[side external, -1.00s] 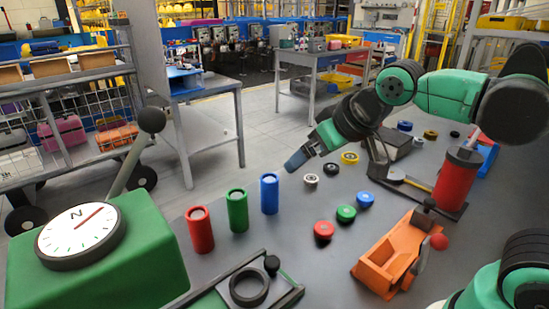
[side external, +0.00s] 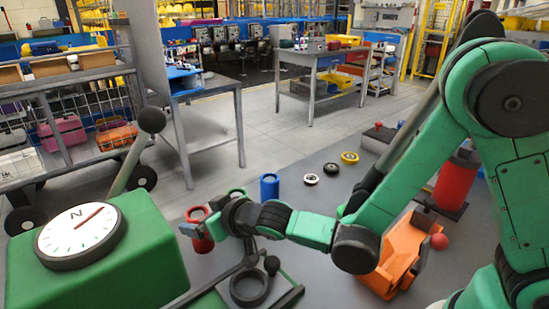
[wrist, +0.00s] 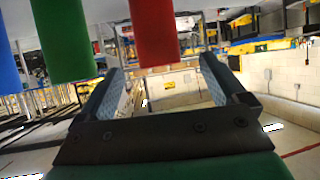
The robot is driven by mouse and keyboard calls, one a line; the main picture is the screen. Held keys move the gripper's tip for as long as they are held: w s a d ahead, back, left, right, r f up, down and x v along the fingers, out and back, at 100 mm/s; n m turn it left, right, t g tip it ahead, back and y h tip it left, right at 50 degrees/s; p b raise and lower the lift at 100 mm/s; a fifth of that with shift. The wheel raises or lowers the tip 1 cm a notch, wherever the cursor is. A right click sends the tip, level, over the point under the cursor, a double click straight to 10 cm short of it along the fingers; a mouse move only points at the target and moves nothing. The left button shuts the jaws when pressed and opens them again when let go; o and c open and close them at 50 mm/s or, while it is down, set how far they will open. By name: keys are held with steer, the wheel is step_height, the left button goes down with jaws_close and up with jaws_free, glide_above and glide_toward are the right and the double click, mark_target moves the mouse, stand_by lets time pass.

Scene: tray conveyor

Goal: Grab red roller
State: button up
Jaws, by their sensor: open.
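The red roller (side external: 203,243) stands upright on the grey table in the side view, at the left end of a row, partly hidden by my gripper (side external: 192,226). My gripper is open, beside the roller's upper part. In the wrist view, the red roller (wrist: 153,30) hangs into the top of the picture, in line with the gap between the two fingers of my gripper (wrist: 161,70). I cannot tell whether a finger touches it.
The green roller (side external: 237,191) is mostly hidden behind my gripper; the blue roller (side external: 269,188) stands right of it. A green dial box (side external: 150,250) is at left. An orange holder (side external: 392,262) is at right.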

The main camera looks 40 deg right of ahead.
mark_target(199, 217)
steer(key=shift+w+f, duration=0.1)
steer(key=shift+f, duration=0.15)
steer(key=shift+x, duration=2.7)
jaws_close()
